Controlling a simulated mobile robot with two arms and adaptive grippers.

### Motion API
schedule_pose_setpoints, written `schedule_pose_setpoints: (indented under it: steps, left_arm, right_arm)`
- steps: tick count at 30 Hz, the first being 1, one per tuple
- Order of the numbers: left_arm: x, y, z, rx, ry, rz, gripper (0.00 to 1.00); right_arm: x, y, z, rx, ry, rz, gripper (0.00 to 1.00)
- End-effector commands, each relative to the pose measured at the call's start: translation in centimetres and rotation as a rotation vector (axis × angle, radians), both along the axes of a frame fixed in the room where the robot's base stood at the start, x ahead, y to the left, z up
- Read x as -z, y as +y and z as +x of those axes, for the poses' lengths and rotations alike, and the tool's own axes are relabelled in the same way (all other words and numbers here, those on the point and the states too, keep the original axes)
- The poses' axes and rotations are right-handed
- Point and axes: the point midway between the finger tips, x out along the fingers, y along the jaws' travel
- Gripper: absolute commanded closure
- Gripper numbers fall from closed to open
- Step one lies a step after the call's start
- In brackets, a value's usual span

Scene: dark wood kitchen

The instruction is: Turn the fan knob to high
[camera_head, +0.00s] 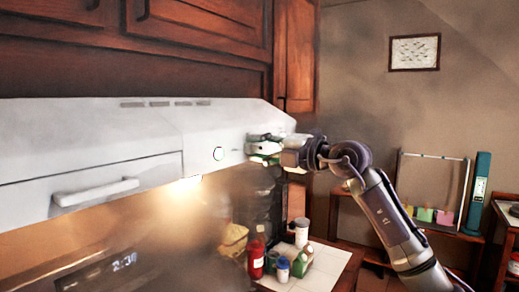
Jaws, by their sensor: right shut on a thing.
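The white range hood (90,140) runs along the left under the cabinets. My right arm comes in from the lower right. My left gripper is not in view.
Dark wood cabinets (200,25) hang above the hood. A red bottle (257,258), a white container (301,232) and other small containers stand on the counter (335,263) below. A shelf (440,225) with a teal upright object (479,190) stands at the right wall.

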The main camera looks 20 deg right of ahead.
Motion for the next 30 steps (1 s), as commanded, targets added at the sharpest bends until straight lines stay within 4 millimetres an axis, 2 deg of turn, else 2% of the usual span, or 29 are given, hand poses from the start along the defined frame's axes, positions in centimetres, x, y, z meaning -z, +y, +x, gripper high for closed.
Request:
schedule_pose_setpoints:
  steps: [21,22,26,30]
  left_arm:
    - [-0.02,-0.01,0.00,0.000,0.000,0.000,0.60]
    - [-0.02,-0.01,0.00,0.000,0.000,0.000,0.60]
    - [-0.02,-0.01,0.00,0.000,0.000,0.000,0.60]
    - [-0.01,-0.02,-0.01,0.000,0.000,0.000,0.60]
  right_arm:
    - [-0.12,-0.10,0.00,0.002,0.045,0.063,1.00]
    - [-0.12,-0.10,0.00,0.002,0.045,0.063,0.63]
    - [-0.10,-0.08,0.00,0.002,0.044,0.062,0.41]
    - [-0.06,-0.06,0.01,0.001,0.045,0.061,0.41]
